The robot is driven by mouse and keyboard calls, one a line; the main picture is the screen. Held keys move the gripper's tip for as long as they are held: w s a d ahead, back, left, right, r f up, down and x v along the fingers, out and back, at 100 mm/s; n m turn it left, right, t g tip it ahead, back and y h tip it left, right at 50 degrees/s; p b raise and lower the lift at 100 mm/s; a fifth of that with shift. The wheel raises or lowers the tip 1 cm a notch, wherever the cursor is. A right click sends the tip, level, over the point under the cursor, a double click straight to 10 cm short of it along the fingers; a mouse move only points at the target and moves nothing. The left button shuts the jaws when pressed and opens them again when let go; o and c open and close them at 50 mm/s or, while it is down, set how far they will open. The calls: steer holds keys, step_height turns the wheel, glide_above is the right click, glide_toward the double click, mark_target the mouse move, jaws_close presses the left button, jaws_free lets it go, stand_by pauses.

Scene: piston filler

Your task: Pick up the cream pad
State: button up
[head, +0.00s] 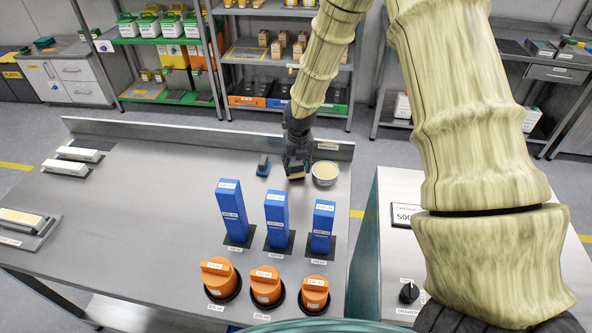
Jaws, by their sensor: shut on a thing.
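My gripper (297,171) is at the back right of the steel table, pointing down, with its fingers shut on a small cream pad. A little of the cream pad (298,177) shows below the fingertips; the rest is hidden by the fingers. I cannot tell whether the pad touches the table or hangs just above it.
Several blue boxes (232,211) and orange knobs (220,279) stand nearer. White bars (79,154) lie at left. The table's middle left is clear.

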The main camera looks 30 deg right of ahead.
mark_target(292, 164)
steer(key=w+f, duration=0.2)
steer(key=shift+w+a+f, duration=0.1)
steer(key=shift+w+f, duration=0.2)
steer(key=shift+w, duration=0.05)
steer(key=shift+c, duration=0.9)
steer(key=shift+w+r, duration=0.1)
steer(key=shift+w, duration=0.05)
steer(key=shift+c, duration=0.7)
steer(key=r, duration=0.1)
steer(key=s+r, duration=0.1)
steer(key=r, duration=0.1)
steer(key=shift+b, duration=0.4)
step_height(292, 164, up, 15)
steer(key=b, duration=0.2)
steer(key=shift+w+r+b, duration=0.15)
steer(key=shift+r+b, duration=0.05)
steer(key=shift+b, duration=0.15)
steer(key=o, duration=0.9)
steer(key=shift+c, duration=0.2)
steer(key=c, duration=0.4)
